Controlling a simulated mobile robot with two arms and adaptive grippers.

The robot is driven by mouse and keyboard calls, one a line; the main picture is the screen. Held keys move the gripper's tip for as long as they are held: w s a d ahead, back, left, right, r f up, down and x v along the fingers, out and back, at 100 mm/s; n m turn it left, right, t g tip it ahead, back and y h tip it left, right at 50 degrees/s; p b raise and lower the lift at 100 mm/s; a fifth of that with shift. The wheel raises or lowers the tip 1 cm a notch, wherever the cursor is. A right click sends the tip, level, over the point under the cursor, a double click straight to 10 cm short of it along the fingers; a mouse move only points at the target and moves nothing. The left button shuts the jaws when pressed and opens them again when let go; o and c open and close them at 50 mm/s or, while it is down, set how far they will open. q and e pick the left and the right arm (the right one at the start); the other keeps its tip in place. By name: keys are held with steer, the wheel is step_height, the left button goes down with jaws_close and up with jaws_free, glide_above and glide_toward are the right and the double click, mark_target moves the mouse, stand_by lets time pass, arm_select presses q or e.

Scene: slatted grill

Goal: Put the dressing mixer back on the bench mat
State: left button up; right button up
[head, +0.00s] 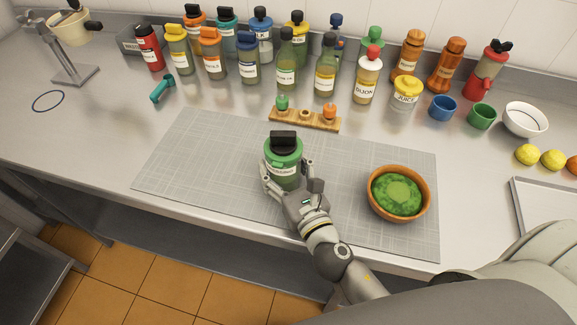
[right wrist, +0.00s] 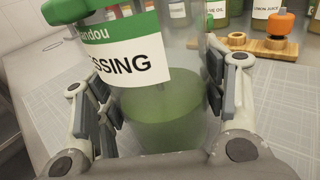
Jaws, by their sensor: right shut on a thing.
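The dressing mixer (head: 284,160) is a clear bottle with a green collar, a black lid and a white label. It stands upright over the middle of the grey gridded bench mat (head: 200,160). My right gripper (head: 287,187) is shut around its body from the front. In the right wrist view the mixer (right wrist: 155,110) sits between both fingers, with green liquid in its lower part and "SSING" on the label. Its base is hidden, so I cannot tell whether it touches the mat. My left gripper is not in view.
A wooden bowl (head: 399,193) of greens sits on the mat's right part. A wooden rack (head: 303,120) with small stoppers stands at the mat's back edge. Several bottles line the back. The mat's left part is clear. A white tray (head: 545,209) lies at right.

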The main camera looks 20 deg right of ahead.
steer(key=shift+f, duration=0.15)
steer(key=shift+s+a+r, duration=0.15)
steer(key=shift+a+r, duration=0.05)
steer(key=shift+f, duration=0.15)
steer(key=o, duration=1.4)
steer(key=shift+f, duration=0.15)
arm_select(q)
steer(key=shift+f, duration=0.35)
